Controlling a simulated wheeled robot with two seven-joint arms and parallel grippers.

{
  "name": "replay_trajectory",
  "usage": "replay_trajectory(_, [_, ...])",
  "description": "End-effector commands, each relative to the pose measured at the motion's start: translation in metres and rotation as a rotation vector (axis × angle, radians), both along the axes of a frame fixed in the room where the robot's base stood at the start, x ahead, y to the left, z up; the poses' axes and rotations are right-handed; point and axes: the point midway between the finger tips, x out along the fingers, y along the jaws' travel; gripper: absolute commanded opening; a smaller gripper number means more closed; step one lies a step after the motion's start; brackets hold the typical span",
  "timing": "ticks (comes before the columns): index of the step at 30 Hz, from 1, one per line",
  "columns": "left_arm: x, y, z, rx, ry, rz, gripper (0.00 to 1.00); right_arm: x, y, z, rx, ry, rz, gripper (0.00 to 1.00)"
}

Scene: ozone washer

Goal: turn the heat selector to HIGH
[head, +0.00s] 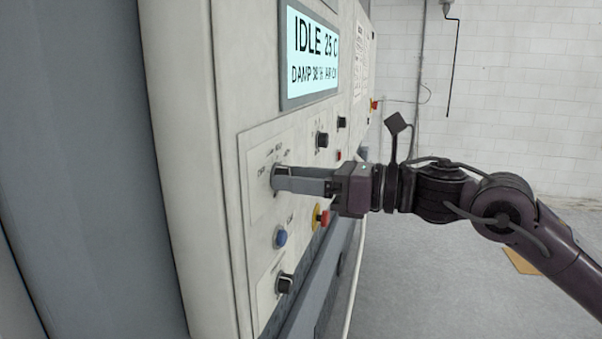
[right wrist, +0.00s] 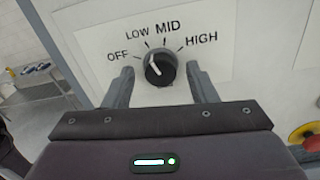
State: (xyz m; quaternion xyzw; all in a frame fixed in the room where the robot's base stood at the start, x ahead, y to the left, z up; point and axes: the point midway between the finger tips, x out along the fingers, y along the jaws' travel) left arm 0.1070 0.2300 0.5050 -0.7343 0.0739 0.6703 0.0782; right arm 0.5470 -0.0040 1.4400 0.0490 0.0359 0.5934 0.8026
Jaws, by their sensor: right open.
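The heat selector is a round black knob (right wrist: 160,68) on a white plate marked OFF, LOW, MID and HIGH, clockwise. A white mark shows on the knob's left side, on the OFF and LOW side; I cannot tell exactly which it points at. HIGH (right wrist: 201,39) is at the upper right. My right gripper (right wrist: 160,72) is open, with one finger on each side of the knob and a visible gap on both sides. In the head view my right gripper (head: 278,179) reaches the panel from the right, and its fingers mostly hide the knob. My left gripper is not in view.
A display (head: 311,55) reading IDLE 25 C is above. A blue button (head: 280,237), a lower black knob (head: 284,284) and a yellow and red emergency button (head: 319,217) are below. Another black knob (head: 321,140) is farther along the panel. Open floor lies to the right.

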Motion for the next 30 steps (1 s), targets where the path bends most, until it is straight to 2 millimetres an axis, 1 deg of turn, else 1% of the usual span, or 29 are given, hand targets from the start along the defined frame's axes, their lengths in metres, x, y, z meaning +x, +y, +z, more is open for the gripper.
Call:
replay_trajectory(3, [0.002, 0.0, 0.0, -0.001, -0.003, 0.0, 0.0, 0.0, 0.0, -0.001, 0.0, 0.001, 0.0, 0.52])
replay_trajectory(12, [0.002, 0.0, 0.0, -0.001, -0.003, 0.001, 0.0, 0.0, 0.0, 0.0, 0.0, 0.001, -0.001, 0.13])
replay_trajectory(13, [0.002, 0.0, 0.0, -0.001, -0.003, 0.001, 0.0, 0.0, 0.0, 0.0, 0.0, 0.001, -0.001, 0.09])
replay_trajectory(14, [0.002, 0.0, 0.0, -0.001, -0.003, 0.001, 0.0, 0.0, 0.0, 0.0, 0.0, 0.001, -0.001, 0.07])
replay_trajectory(23, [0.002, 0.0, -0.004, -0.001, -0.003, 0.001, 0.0, 0.0, 0.0, -0.002, 0.013, 0.042, 0.0, 0.07])
replay_trajectory(30, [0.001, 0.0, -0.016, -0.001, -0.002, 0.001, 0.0, 0.001, 0.0, -0.003, 0.059, 0.176, -0.001, 0.07])
